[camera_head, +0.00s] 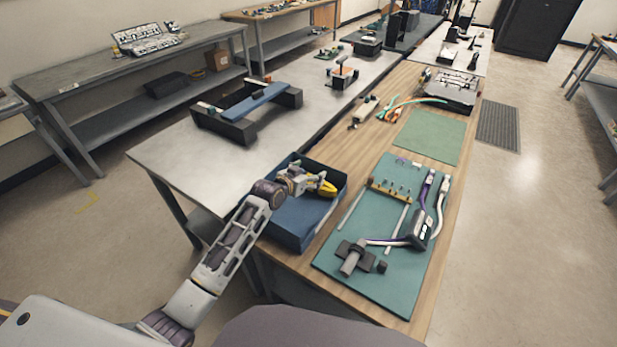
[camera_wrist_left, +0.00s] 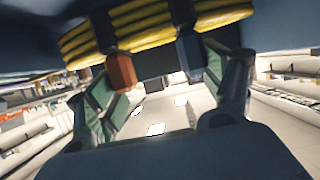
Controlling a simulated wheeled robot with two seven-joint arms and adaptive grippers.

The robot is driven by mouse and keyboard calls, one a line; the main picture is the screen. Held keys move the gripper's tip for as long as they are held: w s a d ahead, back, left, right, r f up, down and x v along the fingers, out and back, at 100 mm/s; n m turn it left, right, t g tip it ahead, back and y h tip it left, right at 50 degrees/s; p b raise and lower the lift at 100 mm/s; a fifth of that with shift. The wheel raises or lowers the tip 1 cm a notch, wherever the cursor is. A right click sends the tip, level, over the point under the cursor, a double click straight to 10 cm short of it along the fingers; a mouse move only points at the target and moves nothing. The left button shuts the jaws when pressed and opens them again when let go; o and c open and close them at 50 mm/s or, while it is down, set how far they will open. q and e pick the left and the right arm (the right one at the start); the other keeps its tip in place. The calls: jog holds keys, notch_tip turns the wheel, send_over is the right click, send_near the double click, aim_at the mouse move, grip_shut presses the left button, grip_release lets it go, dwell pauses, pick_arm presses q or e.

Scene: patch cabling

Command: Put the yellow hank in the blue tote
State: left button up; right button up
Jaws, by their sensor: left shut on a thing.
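The yellow hank (camera_wrist_left: 150,28) is a bundle of yellow cable strands in the left wrist view, with an orange-brown piece and a dark band on it. My left gripper (camera_wrist_left: 165,80) is shut on it. In the head view, the hank (camera_head: 328,188) shows as a small yellow patch at the tip of my left gripper (camera_head: 318,183). The gripper is over the blue tote (camera_head: 290,234), an open box near the table's left edge. I cannot tell whether the hank touches the tote's floor. My right gripper is not in view.
A teal mat (camera_head: 340,255) with a wooden peg strip, rods, cables and a dark clamp lies right of the tote. A green mat (camera_head: 430,137) lies farther back, mostly clear. A grey table (camera_head: 190,160) with a black and blue rack stands on the left.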

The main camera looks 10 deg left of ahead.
pick_arm(q)
jog(key=shift+f, duration=0.6)
jog(key=shift+f, duration=0.15)
jog(key=o, duration=1.6)
jog(key=shift+o, duration=0.2)
jog(key=shift+v, duration=3.8)
